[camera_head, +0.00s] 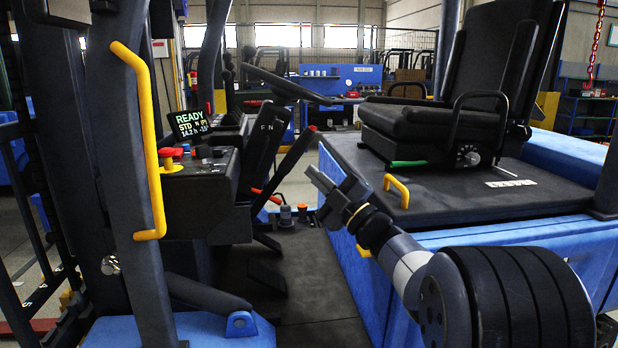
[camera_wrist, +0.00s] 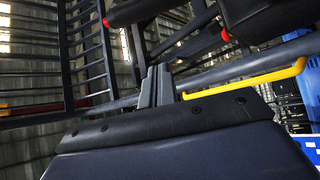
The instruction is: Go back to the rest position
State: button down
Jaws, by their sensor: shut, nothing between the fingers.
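My gripper (camera_head: 317,180) is in the middle of the head view, at the end of my arm, which reaches in from the lower right. Its fingers are together with nothing between them. It hangs in the air in front of the forklift's side console, left of the short yellow handle (camera_head: 397,190) on the blue seat base, and touches nothing that I can make out. In the wrist view the closed grey fingers (camera_wrist: 157,86) point up, with a yellow bar (camera_wrist: 245,80) to their right.
The black seat (camera_head: 432,125) stands on the blue base (camera_head: 500,262) at right. The console with display (camera_head: 189,123) and red button (camera_head: 171,153) is at left, behind a post with a long yellow grab bar (camera_head: 146,140). Dark levers (camera_head: 283,170) stand near my fingertips. The dark floor (camera_head: 310,285) below is mostly clear.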

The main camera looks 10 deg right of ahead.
jog(key=w+a+r+n+g+p, duration=0.3)
jog(key=w+a+r+n+p, duration=0.2)
jog(key=w+a+p, duration=0.4)
jog(key=shift+a+r+g+p, duration=0.45)
jog(key=shift+a+p, duration=0.5)
jog(key=shift+p, duration=0.2)
jog(key=shift+w, duration=0.15)
